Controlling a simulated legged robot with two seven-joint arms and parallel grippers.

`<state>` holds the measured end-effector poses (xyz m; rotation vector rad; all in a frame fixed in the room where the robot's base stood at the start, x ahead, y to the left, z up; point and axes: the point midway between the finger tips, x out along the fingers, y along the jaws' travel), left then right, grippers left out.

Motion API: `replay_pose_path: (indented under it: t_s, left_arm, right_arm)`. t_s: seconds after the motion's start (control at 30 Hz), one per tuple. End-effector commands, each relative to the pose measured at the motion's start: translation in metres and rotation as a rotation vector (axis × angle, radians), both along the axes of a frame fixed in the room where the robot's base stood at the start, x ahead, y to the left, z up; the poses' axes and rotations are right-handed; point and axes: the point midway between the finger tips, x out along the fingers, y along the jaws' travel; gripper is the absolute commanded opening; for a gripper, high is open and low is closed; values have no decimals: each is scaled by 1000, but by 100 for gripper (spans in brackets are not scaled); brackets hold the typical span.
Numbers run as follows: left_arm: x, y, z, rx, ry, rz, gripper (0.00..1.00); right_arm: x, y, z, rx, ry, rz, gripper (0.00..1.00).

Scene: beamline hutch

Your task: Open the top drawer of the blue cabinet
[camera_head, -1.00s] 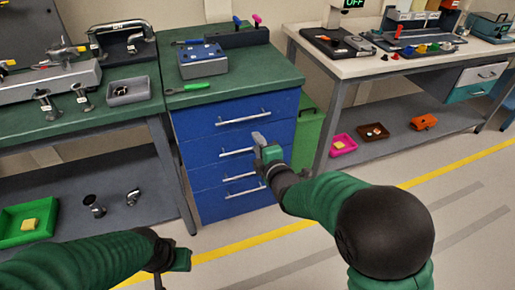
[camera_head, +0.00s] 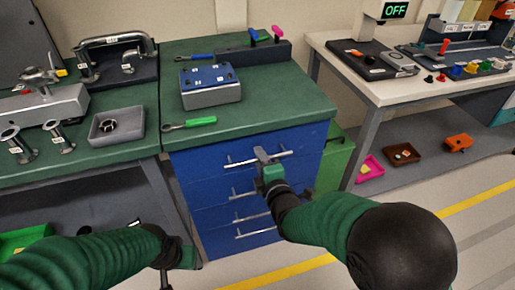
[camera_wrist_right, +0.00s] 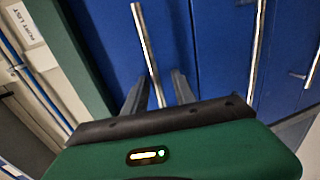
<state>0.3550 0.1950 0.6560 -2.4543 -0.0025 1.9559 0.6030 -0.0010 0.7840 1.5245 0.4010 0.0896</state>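The blue cabinet (camera_head: 190,205) stands under the green worktop, with several drawers bearing silver bar handles. Its top drawer (camera_head: 198,162) looks shut, flush with the front. The top handle (camera_head: 281,154) runs across it and is partly hidden by my right gripper.
On the worktop above the drawer lie a blue-topped grey box (camera_head: 211,96) and a green-handled wrench (camera_head: 190,124). A green bin (camera_head: 337,160) stands right of the cabinet. A white-topped bench (camera_head: 385,92) is further right. The floor before the cabinet is partly visible.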

Motion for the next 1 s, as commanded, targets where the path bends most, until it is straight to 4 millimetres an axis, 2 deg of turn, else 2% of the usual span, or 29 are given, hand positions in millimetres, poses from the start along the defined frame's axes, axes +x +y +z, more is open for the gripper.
replay_pose_path:
  t_s: [0.27, 0.53, 1.0]
  left_arm:
    - [0, 0, 0, 0, 1, 1, 36]
    - [0, 0, 0, 0, 0, 0, 36]
    - [0, 0, 0, 0, 0, 1, 36]
  right_arm:
    - [-1, 0, -1, 1, 1, 0, 32]
    - [0, 0, -2, 0, 2, 0, 0]
    - [-1, 1, -3, -1, 6, 3, 0]
